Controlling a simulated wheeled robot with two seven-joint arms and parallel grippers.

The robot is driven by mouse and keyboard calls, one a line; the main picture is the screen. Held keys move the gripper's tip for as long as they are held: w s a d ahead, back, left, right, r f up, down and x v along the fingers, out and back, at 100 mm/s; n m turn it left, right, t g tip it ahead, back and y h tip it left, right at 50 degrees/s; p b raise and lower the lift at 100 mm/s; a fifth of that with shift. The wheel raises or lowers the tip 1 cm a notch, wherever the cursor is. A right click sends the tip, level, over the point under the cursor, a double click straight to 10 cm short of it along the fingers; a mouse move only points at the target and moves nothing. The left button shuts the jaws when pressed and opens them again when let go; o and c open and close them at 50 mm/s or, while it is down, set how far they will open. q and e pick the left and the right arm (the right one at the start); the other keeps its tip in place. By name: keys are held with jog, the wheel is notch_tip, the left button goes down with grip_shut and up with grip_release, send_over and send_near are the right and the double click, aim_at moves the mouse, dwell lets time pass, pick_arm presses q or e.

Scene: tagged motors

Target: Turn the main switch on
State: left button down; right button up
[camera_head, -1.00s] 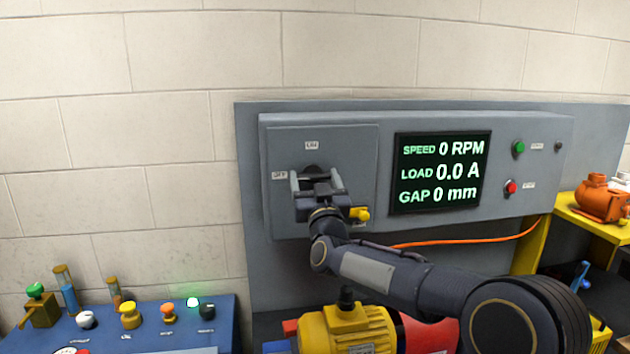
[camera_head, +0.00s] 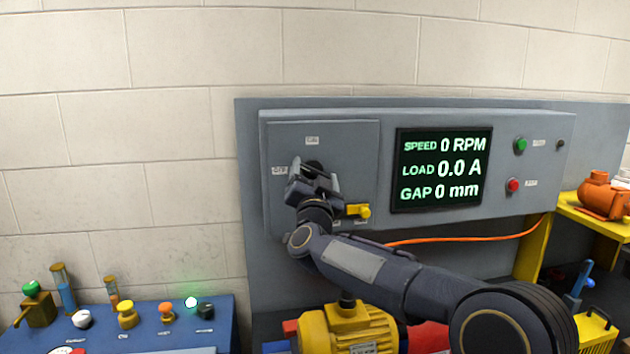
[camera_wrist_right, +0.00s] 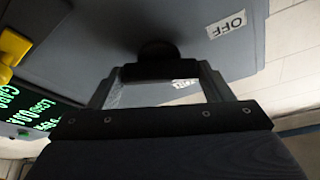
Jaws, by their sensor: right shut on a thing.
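The main switch is a dark rotary knob (camera_head: 313,166) on the grey panel door (camera_head: 355,140), mostly hidden behind my right gripper (camera_head: 314,178) in the head view. An "ON" label sits above it and an "OFF" label to its left. In the right wrist view the dark knob (camera_wrist_right: 158,52) lies between the fingertips of my right gripper (camera_wrist_right: 160,72), which is shut on its handle. The "OFF" label (camera_wrist_right: 227,24) shows to the upper right there. The gripper is tilted in the head view. My left gripper is not in view.
A yellow latch (camera_head: 358,210) sticks out low on the door, close to my right wrist. The display (camera_head: 443,170) reads 0 RPM, 0.0 A and 0 mm. A yellow motor (camera_head: 348,325) stands below my right arm. A blue bench (camera_head: 215,325) with knobs is at lower left.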

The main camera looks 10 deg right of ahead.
jog(key=m+g+h, duration=0.1)
jog(key=m, duration=0.2)
jog(key=shift+a+m+h, duration=0.1)
jog(key=shift+m+h, duration=0.2)
jog(key=shift+m, duration=0.1)
jog(key=m+g+p, duration=0.1)
jog(key=m, duration=0.2)
jog(key=shift+r+h, duration=0.15)
jog(key=shift+h, duration=0.25)
jog(key=m+g+p, duration=0.1)
jog(key=m, duration=0.1)
jog(key=m+g, duration=0.1)
jog(key=m, duration=0.2)
jog(key=shift+h+p, duration=0.3)
jog(key=shift+p, duration=0.05)
jog(key=shift+m+g+p, duration=0.5)
jog(key=shift+m, duration=0.8)
jog(key=o, duration=1)
jog(key=shift+s, duration=0.1)
